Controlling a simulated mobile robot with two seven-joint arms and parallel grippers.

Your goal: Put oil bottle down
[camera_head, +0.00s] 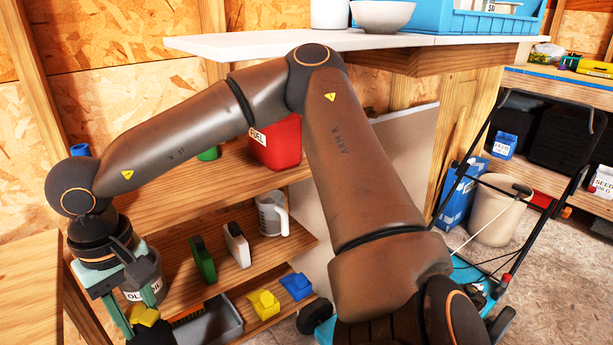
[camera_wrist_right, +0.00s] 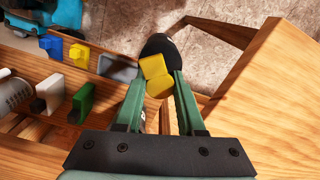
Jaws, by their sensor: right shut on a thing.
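My right gripper (camera_head: 128,316) reaches down at the left of the head view, beside the wooden shelves. In the right wrist view the gripper (camera_wrist_right: 162,80) is shut on a dark bottle with a yellow top, which I take as the oil bottle (camera_wrist_right: 159,47). The yellow top is between the fingertips, and the dark body extends beyond them. In the head view the oil bottle's yellow top (camera_head: 144,314) shows by the fingertips, with a dark part below, cut off by the frame edge. I cannot tell whether its base touches anything. My left gripper is not in view.
A grey can marked oil (camera_head: 146,278) stands close behind the gripper. Lower down are a grey tray (camera_head: 228,322), a yellow item (camera_head: 263,303) and a blue item (camera_head: 297,286).

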